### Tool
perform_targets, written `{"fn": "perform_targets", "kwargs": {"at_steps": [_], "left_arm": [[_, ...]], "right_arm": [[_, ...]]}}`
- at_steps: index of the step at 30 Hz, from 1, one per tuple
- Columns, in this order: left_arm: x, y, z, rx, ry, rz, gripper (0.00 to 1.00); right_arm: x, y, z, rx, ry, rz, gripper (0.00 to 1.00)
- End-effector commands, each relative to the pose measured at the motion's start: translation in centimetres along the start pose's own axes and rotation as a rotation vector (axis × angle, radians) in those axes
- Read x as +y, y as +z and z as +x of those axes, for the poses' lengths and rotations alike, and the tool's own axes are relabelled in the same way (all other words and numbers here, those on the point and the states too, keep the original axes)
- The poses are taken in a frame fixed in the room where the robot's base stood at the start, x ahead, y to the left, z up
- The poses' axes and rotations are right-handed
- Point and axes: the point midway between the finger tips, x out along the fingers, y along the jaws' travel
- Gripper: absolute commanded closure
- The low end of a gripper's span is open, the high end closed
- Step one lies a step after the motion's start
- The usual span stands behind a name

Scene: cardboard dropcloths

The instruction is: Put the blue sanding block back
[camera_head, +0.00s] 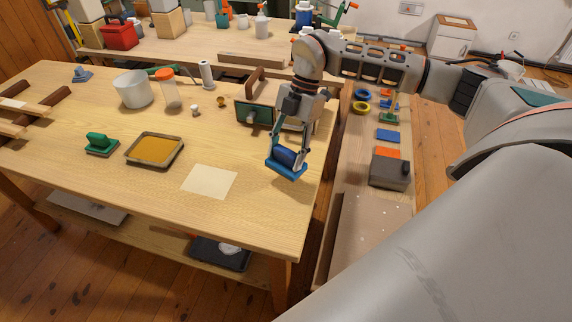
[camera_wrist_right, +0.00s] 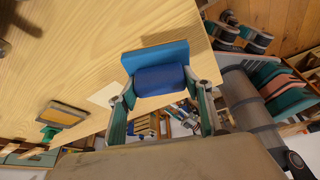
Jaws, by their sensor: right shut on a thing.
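The blue sanding block (camera_head: 287,170) has a flat light-blue base and a darker blue grip. My right gripper (camera_head: 288,153) is shut on its grip, one finger on each side, near the right edge of the wooden table (camera_head: 262,205). In the right wrist view, the blue block (camera_wrist_right: 155,57) sits between the two fingers (camera_wrist_right: 160,92), with its base turned toward the table. I cannot tell for sure whether the base touches the tabletop or is just above it. My left gripper is not in view.
A pale paper sheet (camera_head: 209,182) lies left of the block. A tray (camera_head: 155,150), a green block (camera_head: 101,143), a white pot (camera_head: 132,89) and a wooden-handled box (camera_head: 254,110) stand on the table. A side bench at right holds a blue pad (camera_head: 388,136) and a grey box (camera_head: 389,172).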

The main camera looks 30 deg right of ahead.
Motion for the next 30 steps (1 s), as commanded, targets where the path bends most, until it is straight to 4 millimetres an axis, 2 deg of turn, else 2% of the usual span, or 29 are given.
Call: {"fn": "perform_targets", "kwargs": {"at_steps": [5,12,24,25,26,27,30], "left_arm": [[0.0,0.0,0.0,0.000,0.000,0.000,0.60],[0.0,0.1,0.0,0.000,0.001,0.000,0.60],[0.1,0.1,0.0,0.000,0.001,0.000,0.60],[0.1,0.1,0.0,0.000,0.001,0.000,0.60],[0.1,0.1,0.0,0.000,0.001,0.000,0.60],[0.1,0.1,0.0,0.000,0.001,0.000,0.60],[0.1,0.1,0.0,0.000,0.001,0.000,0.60]], "right_arm": [[0.0,0.4,1.0,0.001,-0.001,0.000,0.74],[-0.1,1.6,4.0,0.001,-0.001,0.001,0.74],[0.0,1.8,4.5,0.000,0.001,0.000,0.74],[0.0,1.9,4.5,0.000,0.000,0.000,0.48],[0.0,1.9,4.5,0.000,0.001,0.000,0.40],[0.0,1.9,4.5,0.000,0.001,0.000,0.34],[0.0,1.8,4.4,0.000,0.000,0.000,0.34]]}}
